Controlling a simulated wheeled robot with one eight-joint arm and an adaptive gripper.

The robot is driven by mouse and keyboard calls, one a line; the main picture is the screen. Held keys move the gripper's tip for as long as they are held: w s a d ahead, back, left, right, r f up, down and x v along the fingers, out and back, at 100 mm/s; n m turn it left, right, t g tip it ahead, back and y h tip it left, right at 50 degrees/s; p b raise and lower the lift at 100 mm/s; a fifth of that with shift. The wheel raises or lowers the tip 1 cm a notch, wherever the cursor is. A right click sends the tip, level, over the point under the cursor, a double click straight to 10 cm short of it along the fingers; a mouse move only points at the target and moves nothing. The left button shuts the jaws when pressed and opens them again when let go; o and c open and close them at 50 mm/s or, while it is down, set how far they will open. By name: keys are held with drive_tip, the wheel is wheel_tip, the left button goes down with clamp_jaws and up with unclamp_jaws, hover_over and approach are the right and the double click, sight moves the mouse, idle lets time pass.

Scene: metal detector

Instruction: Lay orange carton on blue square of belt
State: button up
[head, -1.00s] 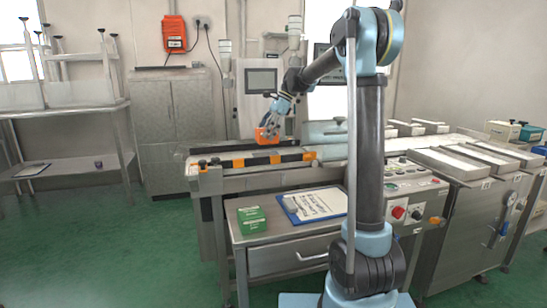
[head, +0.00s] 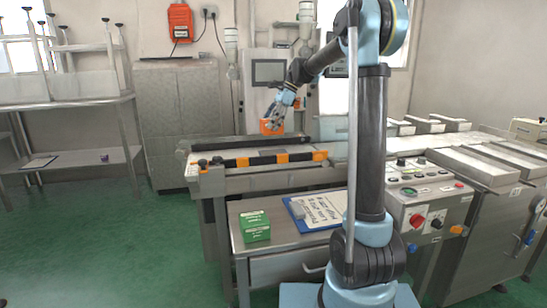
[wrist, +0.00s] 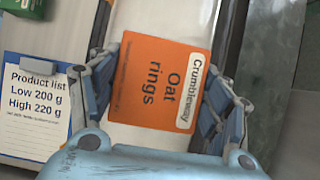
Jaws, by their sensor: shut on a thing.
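The orange carton (head: 267,128), labelled "Oat rings", is held in my gripper (head: 274,120) above the belt machine in the head view. In the wrist view the carton (wrist: 158,82) lies between the two fingers of my gripper (wrist: 160,100), which are shut on its sides. Its printed face is toward the wrist camera. The pale belt (wrist: 137,18) shows behind the carton. I cannot make out the blue square in either view; the gap below the carton is hard to judge.
An orange and black striped rail (head: 263,160) runs along the belt's near side. A side table in front bears a green box (head: 255,226) and a clipboard (head: 318,211). A control panel (head: 425,195) stands to the right.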

drive_tip(key=shift+w+d+f, duration=0.1)
drive_tip(key=shift+w+d, duration=0.1)
drive_tip(key=shift+d, duration=0.4)
drive_tip(key=shift+f, duration=4.9)
drive_tip(key=o, duration=1.2)
drive_tip(key=shift+f, duration=0.1)
drive_tip(key=shift+o, duration=0.2)
